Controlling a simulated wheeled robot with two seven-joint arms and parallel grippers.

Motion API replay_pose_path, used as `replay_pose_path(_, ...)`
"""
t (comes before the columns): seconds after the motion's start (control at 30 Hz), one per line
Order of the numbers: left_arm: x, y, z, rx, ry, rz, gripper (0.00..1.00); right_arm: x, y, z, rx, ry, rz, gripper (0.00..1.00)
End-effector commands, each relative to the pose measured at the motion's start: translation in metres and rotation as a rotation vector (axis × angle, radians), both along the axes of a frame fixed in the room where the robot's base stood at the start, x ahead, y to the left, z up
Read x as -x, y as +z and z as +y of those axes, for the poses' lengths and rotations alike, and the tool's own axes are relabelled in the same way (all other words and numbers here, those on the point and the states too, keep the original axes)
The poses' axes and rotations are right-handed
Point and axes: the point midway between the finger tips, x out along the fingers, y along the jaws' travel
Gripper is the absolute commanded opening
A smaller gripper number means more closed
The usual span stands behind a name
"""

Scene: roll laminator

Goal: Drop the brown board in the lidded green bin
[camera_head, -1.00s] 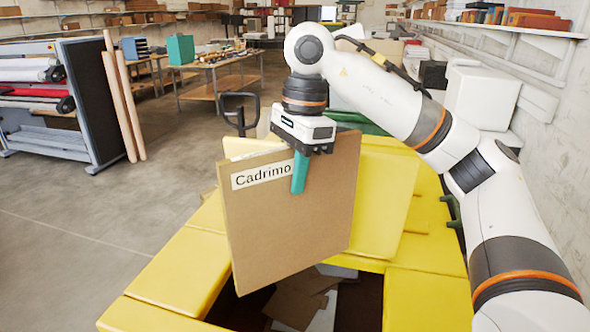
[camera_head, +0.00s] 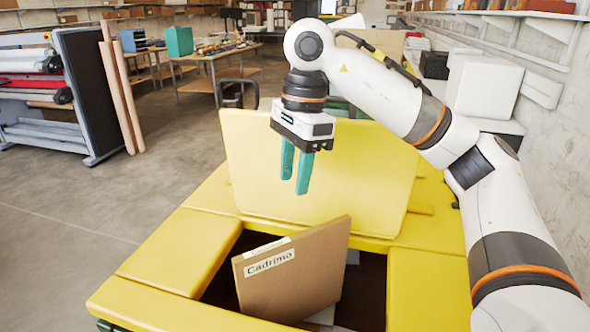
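The brown board (camera_head: 300,275), with a white "Cadrimo" label, is tilted inside the opening of the bin, its top edge above the rim. The bin (camera_head: 168,262) has a yellow top rim; a little green shows at its lower left corner. Its yellow lid (camera_head: 375,185) stands raised behind the opening. My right gripper (camera_head: 296,188) is above the opening, in front of the lid, with its two green fingers apart and empty. It does not touch the board. My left gripper is not in view.
More brown pieces lie in the dark bin, mostly hidden. A workbench (camera_head: 215,65) is behind. White boxes (camera_head: 484,92) and a wall with shelves are at right. The floor at left is clear.

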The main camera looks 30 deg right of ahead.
Motion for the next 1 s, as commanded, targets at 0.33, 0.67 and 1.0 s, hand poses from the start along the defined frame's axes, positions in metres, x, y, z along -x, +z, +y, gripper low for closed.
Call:
replay_pose_path(0.33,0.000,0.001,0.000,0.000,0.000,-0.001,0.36,0.000,0.006,-0.001,0.001,-0.001,-0.001,0.40)
replay_pose_path(0.67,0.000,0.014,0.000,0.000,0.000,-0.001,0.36,0.000,0.063,-0.007,0.001,-0.002,-0.006,0.40)
replay_pose_path(1.0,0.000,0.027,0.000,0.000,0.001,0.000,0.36,0.001,0.113,-0.013,0.000,-0.001,-0.002,0.40)
